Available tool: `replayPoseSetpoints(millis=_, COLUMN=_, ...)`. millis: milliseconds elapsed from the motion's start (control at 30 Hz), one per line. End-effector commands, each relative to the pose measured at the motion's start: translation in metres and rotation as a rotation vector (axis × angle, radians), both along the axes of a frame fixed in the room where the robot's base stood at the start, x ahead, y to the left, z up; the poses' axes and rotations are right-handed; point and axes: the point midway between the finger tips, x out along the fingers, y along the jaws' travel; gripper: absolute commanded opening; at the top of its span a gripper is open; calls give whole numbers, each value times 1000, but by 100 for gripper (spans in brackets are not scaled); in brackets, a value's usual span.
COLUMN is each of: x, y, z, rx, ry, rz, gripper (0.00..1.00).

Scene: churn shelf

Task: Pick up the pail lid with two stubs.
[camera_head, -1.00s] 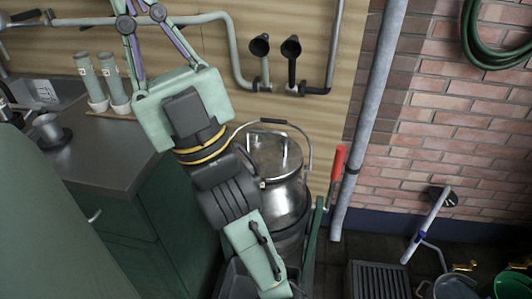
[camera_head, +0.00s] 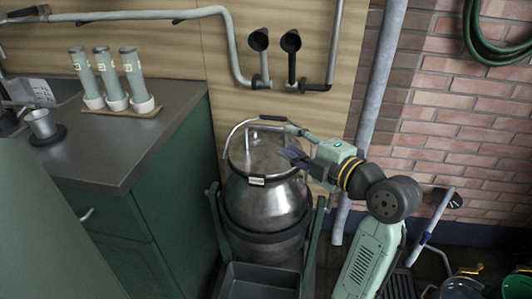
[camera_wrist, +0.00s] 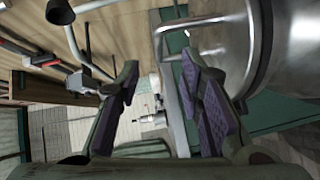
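The metal pail lid (camera_head: 262,158) sits on top of the steel pail (camera_head: 262,205) in the head view. One upright stub (camera_head: 247,141) shows on its left part; I cannot make out the second, near my gripper. My gripper (camera_head: 291,155) is at the lid's right side, reaching in from the right, and covers part of it. In the wrist view my gripper (camera_wrist: 160,66) has its purple-padded fingers apart with nothing clearly held between them. The pail (camera_wrist: 295,50) is on the right there, beside the right finger. I cannot tell whether the fingers touch the lid.
The pail's bail handle (camera_head: 231,137) arches over the lid. Pipes with black funnels (camera_head: 290,42) are on the wall behind. The counter (camera_head: 120,150) with several green bottles (camera_head: 104,75) is at left. A black tray (camera_head: 258,278) stands in front of the pail.

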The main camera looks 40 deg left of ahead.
Motion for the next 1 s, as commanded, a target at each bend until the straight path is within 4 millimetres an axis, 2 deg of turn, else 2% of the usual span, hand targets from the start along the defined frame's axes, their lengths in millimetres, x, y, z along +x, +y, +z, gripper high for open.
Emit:
replayPoseSetpoints(millis=200, x=5, y=36, z=-2, rx=0, ry=2, rz=5, gripper=34)
replayPoseSetpoints(millis=433, x=8, y=54, z=-4, rx=0, ry=2, rz=3, gripper=34)
replayPoseSetpoints(millis=700, x=15, y=92, z=-8, rx=1, ry=2, rz=3, gripper=34)
replayPoseSetpoints(millis=1000, x=17, y=98, z=-11, rx=1, ry=1, rz=0, gripper=34)
